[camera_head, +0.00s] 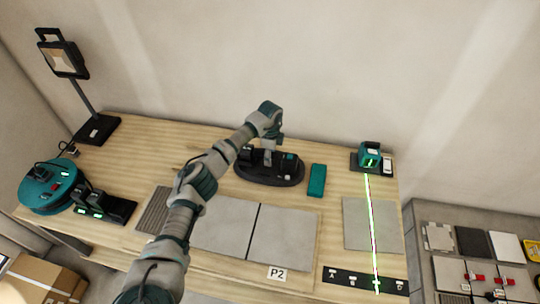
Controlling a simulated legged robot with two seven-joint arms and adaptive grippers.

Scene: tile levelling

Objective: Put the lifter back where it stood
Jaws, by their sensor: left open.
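My left arm reaches over the table and its gripper (268,156) points down at a black oval stand (262,179) at the back middle of the table. The gripper is open. Small dark items sit on the stand around the fingers, one with a teal patch (289,157) just right of them. The lifter cannot be told apart clearly among these items, and the fingers and wrist hide part of the stand. I cannot tell whether the fingers touch anything. My right gripper is not in view.
A teal block (317,181) lies right of the stand. Grey tiles (283,238) lie in front, by a P2 label (276,273). A laser level (370,155) casts a green line over a tile (357,222). A work lamp (64,58) and teal reel (48,186) stand left.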

